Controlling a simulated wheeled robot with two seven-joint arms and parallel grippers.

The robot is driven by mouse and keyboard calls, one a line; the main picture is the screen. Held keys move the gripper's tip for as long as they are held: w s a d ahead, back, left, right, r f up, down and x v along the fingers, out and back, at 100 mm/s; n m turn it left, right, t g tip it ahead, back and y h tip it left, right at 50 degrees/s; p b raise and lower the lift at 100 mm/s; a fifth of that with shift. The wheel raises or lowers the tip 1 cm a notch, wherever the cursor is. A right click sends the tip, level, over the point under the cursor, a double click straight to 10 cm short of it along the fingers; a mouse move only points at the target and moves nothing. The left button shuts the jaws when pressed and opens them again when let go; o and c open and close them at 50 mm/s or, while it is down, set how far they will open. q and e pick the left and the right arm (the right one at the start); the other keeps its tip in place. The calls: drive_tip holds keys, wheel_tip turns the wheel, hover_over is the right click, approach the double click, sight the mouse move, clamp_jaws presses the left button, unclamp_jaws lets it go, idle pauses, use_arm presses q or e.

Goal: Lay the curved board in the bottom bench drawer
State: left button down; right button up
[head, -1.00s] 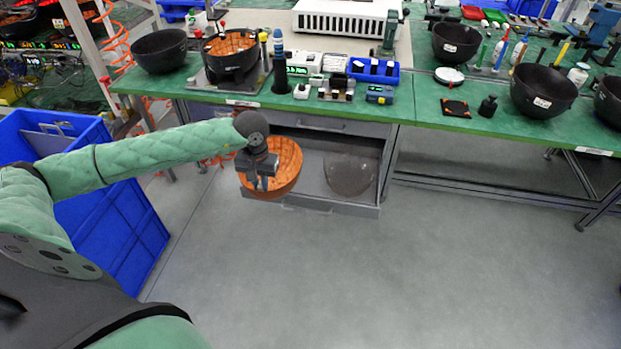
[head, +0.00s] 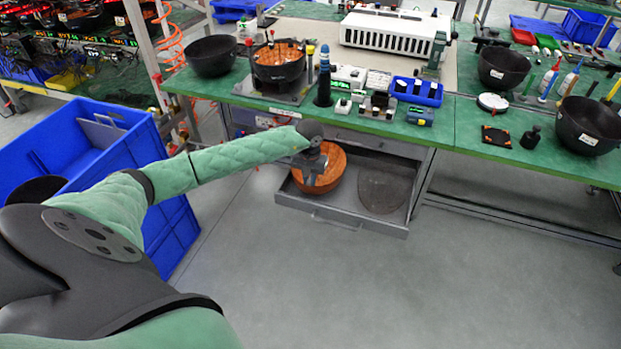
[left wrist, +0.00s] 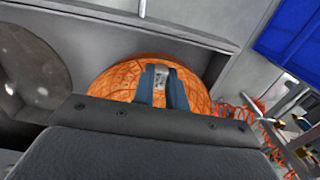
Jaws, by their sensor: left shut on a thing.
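The curved board (head: 334,166) is an orange, bowl-like shell with a grid pattern. In the head view it is at the left side of the open bottom bench drawer (head: 345,222), inside its outline. My left gripper (head: 312,172) is shut on the board and reaches down over it from the left. In the left wrist view, its two fingers (left wrist: 163,88) pinch the board (left wrist: 115,80) near the drawer wall (left wrist: 120,25). I cannot tell if the board touches the drawer floor. My right gripper is not in view.
A dark, rounded translucent piece (head: 383,190) lies in the drawer's right half. The green bench (head: 440,130) above carries black bowls, a blue tray (head: 417,92) and small tools. A blue bin (head: 110,150) stands at left. The floor in front is clear.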

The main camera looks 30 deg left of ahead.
use_arm(q)
drive_tip(key=shift+w+a+f, duration=0.15)
drive_tip(key=shift+w+f, duration=0.4)
drive_tip(key=shift+f, duration=0.1)
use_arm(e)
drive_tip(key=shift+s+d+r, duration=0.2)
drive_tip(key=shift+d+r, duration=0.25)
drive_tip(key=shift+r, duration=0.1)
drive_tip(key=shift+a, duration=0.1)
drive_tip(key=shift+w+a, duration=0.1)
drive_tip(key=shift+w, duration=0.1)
use_arm(q)
drive_tip(key=shift+f, duration=0.1)
drive_tip(key=c, duration=1.5)
unclamp_jaws()
drive_tip(key=shift+o, duration=0.3)
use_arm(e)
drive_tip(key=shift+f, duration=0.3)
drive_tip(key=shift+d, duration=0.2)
